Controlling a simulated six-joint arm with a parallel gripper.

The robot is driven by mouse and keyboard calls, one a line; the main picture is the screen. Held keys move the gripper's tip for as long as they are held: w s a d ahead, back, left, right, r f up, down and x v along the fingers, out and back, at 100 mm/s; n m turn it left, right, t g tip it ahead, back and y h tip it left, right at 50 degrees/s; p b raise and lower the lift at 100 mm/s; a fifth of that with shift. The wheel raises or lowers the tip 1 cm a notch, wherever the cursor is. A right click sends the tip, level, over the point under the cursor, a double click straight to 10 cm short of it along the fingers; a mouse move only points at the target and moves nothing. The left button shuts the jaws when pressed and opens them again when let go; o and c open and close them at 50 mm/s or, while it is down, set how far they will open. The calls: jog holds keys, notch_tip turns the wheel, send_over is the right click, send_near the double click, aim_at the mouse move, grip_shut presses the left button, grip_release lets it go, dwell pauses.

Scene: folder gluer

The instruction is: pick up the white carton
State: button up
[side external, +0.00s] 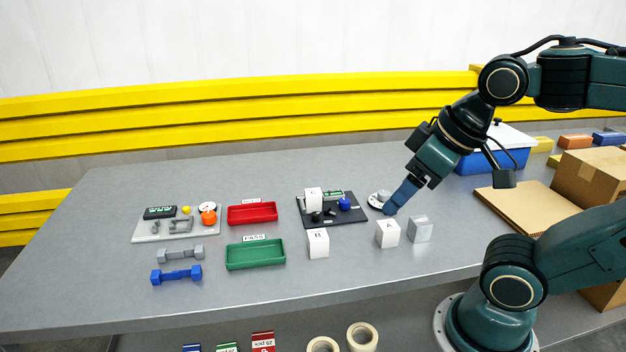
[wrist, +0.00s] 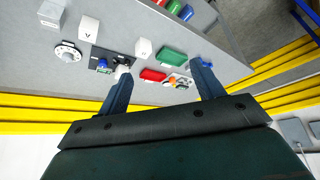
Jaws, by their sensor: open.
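Several white cartons are on the grey table. Carton A (side external: 388,233) stands at the front, and it also shows in the wrist view (wrist: 88,28). Carton B (side external: 317,243) is to its left, also in the wrist view (wrist: 142,47). Carton C (side external: 313,200) sits on a black board (side external: 345,218). A plain pale grey box (side external: 421,229) stands just right of carton A. My gripper (side external: 391,209) is open and points down, above and behind carton A, near a round dial (side external: 376,205). In the wrist view nothing is between the fingers (wrist: 161,69).
A red tray (side external: 252,214) and a green tray (side external: 255,254) lie left of the cartons. Two dumbbell-shaped parts (side external: 178,274) and a grey board (side external: 160,237) are further left. Cardboard (side external: 525,204) and a blue bin (side external: 488,162) are at right. The front table strip is clear.

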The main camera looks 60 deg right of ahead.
jog(key=shift+w+r, duration=0.1)
jog(key=m+g+y, duration=0.1)
jog(key=m+g, duration=0.3)
jog(key=m, duration=2.3)
send_over(313, 192)
jog(key=s+d, duration=0.1)
jog(key=d, duration=0.1)
notch_tip(313, 192, down, 10)
jog(key=shift+s+a, duration=0.15)
jog(key=shift+s, duration=0.05)
jog(key=shift+w+a+f, duration=0.15)
jog(key=shift+f, duration=1.25)
jog(key=shift+w+a+f, duration=0.15)
jog(key=shift+a+f, duration=0.05)
jog(key=shift+f, duration=1.2)
jog(key=shift+w+a+f, duration=0.15)
jog(key=shift+f, duration=1.25)
